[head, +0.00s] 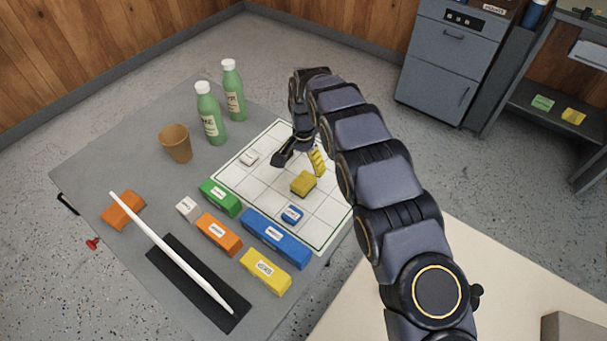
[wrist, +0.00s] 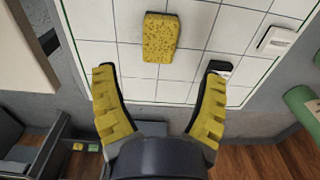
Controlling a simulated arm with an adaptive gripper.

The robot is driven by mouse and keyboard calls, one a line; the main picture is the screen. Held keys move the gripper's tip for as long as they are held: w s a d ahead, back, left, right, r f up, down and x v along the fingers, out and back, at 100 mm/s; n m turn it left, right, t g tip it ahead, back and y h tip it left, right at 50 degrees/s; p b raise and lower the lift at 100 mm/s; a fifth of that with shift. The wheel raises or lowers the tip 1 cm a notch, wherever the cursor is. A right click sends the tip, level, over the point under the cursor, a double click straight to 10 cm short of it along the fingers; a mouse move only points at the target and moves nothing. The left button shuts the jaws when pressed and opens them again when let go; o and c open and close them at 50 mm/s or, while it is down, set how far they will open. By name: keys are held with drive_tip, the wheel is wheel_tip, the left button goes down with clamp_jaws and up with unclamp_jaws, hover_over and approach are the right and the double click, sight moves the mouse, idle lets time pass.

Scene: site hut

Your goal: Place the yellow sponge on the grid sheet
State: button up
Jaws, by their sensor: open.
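The yellow sponge (head: 303,184) lies flat on the white grid sheet (head: 325,228), near its middle. In the wrist view the sponge (wrist: 160,38) is on the grid sheet (wrist: 110,62), ahead of the fingers. My gripper (head: 298,160) is just behind the sponge in the head view, above the sheet. Its yellow-padded fingers (wrist: 159,76) are spread wide in the wrist view, with nothing between them. The sponge is apart from both fingers in that view. My gripper's height above the sheet is hard to judge.
Two green bottles (head: 210,115) and a brown cup (head: 176,143) stand at the back left. A long blue block (head: 275,238) and a green block (head: 220,197) line the sheet's near edge.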

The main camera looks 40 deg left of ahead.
sight(304, 180)
wheel_tip(304, 180, up, 4)
drive_tip(key=shift+r, duration=0.15)
drive_tip(key=shift+d, duration=0.1)
drive_tip(key=d+r+m+h, duration=0.1)
drive_tip(key=d+r, duration=0.6)
drive_tip(key=d, duration=0.6)
drive_tip(key=d+r, duration=0.8)
drive_tip(key=d, duration=0.4)
drive_tip(key=s+d+r, duration=0.3)
drive_tip(key=s+d, duration=0.6)
drive_tip(key=d, duration=0.1)
drive_tip(key=s+d, duration=0.3)
drive_tip(key=s, duration=0.5)
drive_tip(key=s+d+n+g+y, duration=0.1)
drive_tip(key=s+d, duration=0.2)
drive_tip(key=s, duration=0.5)
drive_tip(key=shift+s+f+g, duration=0.2)
drive_tip(key=shift+s+g, duration=0.05)
drive_tip(key=shift+g, duration=0.05)
